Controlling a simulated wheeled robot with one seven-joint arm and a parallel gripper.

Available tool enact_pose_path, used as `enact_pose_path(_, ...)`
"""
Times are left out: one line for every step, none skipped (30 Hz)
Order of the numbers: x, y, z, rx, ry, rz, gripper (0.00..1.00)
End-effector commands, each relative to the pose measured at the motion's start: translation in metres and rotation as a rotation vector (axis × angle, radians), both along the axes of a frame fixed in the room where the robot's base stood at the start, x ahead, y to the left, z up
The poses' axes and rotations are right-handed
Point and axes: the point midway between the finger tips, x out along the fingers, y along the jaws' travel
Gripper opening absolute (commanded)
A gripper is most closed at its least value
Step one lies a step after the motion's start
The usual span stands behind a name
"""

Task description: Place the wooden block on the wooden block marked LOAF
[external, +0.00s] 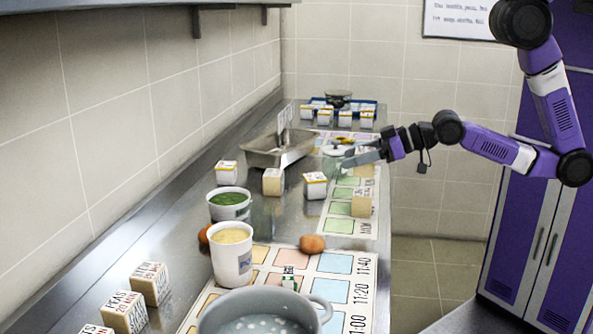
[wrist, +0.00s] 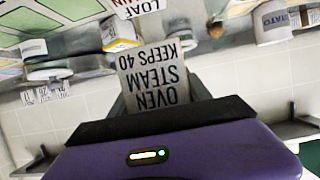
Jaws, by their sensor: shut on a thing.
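In the wrist view my gripper (wrist: 160,98) is shut on a wooden block (wrist: 155,70) marked OVEN STEAM KEEPS 40. The wooden block marked LOAF (wrist: 137,7) shows at the top edge of that view, partly cut off, apart from the held block. In the external view my gripper (external: 360,158) reaches in from the right over the far part of the counter; the held block is not clear there. Plain-sided wooden blocks stand near it, one on the right edge (external: 361,206) and one further left (external: 272,182); I cannot tell which is LOAF.
A metal tray (external: 262,158) stands left of my gripper, and a white carton (external: 315,186) stands below it in the picture. A green-filled cup (external: 229,206), a yellow-filled cup (external: 232,262), a grey pot (external: 258,318) and printed blocks (external: 125,312) occupy the near counter.

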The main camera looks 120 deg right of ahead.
Motion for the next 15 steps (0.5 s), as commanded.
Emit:
enact_pose_path(0.0, 0.0, -0.007, 0.002, 0.002, 0.0, 0.1)
enact_pose_path(0.0, 0.0, -0.009, 0.001, 0.001, 0.0, 0.1)
enact_pose_path(0.0, 0.0, -0.012, 0.001, 0.001, 0.0, 0.1)
enact_pose_path(0.0, 0.0, -0.014, 0.001, 0.0, 0.0, 0.1)
enact_pose_path(0.0, 0.0, -0.017, 0.001, 0.0, 0.0, 0.1)
enact_pose_path(0.0, 0.0, -0.021, 0.002, 0.001, 0.0, 0.1)
enact_pose_path(-0.001, 0.0, -0.026, 0.003, 0.002, 0.0, 0.1)
enact_pose_path(0.0, 0.0, -0.03, 0.003, 0.001, 0.0, 0.1)
enact_pose_path(0.0, 0.0, -0.036, 0.003, 0.002, 0.0, 0.1)
enact_pose_path(0.0, 0.0, -0.039, 0.002, 0.001, 0.0, 0.1)
enact_pose_path(0.0, 0.0, -0.043, 0.002, 0.002, 0.0, 0.1)
enact_pose_path(0.0, 0.0, -0.046, 0.001, 0.001, 0.0, 0.1)
enact_pose_path(0.0, 0.0, -0.048, 0.001, 0.001, 0.0, 0.1)
enact_pose_path(0.0, 0.0, -0.049, 0.0, 0.0, 0.0, 0.1)
enact_pose_path(0.0, 0.0, -0.05, 0.0, 0.0, 0.0, 0.1)
